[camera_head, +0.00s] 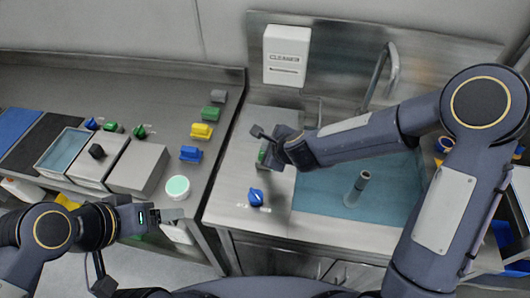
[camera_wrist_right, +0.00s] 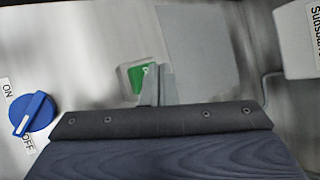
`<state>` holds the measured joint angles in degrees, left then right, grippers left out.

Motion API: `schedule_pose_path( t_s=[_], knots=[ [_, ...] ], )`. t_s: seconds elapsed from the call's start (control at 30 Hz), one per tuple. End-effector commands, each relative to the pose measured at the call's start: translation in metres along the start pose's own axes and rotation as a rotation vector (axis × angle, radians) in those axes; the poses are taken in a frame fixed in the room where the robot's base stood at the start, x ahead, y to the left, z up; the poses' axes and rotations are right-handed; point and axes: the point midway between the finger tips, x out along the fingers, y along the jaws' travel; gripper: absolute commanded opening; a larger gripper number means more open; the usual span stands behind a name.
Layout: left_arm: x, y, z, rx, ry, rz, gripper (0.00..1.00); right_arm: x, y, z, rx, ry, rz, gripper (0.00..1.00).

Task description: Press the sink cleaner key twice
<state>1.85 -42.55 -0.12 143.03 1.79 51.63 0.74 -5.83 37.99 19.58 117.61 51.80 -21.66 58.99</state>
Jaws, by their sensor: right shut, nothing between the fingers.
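The green sink cleaner key (camera_head: 262,152) is on the steel counter left of the sink, partly hidden by my right gripper (camera_head: 268,158). In the right wrist view the green key (camera_wrist_right: 140,77) shows a white mark, and the shut, empty fingers of my right gripper (camera_wrist_right: 158,80) cover its right side. I cannot tell whether the fingertips touch it. A white dispenser box (camera_head: 286,55) labelled CLEANER hangs on the wall behind. My left gripper (camera_head: 170,214) is low at the left, away from the key; its jaw opening is unclear.
A blue ON/OFF knob (camera_head: 255,197) sits nearer me than the key; it also shows in the right wrist view (camera_wrist_right: 34,116). The sink (camera_head: 325,200) has an upright pipe (camera_head: 357,187) and a faucet (camera_head: 388,70). Colored keys, including a yellow one (camera_head: 201,130), stand on the left counter.

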Motion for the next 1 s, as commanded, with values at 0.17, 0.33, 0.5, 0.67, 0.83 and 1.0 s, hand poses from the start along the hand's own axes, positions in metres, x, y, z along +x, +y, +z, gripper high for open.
schedule_pose_path(
  t_s=[0.17,0.33,0.5,0.67,0.83,1.0],
  knots=[
    [0.0000,0.0000,0.0000,0.000,0.000,0.000,0.72,0.0000,0.0000,0.0000,0.000,0.000,0.000,0.00],
    [0.0000,0.0000,0.0000,0.000,0.000,0.000,0.72,0.0000,0.0000,0.0000,0.000,0.000,0.000,0.00],
    [0.0000,0.0000,0.0000,0.000,0.000,0.000,0.72,0.0000,0.0000,0.0000,0.000,0.000,0.000,0.00],
    [0.0002,-0.0001,0.0001,0.000,0.000,0.000,0.72,0.0002,0.0002,-0.0001,0.000,0.000,0.000,0.00],
    [0.0048,-0.0022,0.0024,0.000,0.000,0.000,0.72,0.0037,0.0027,-0.0026,0.000,0.000,0.000,0.00],
    [0.0087,-0.0040,0.0044,0.000,0.000,0.000,0.72,0.0065,0.0048,-0.0047,0.000,0.000,0.000,0.00]
  ],
)
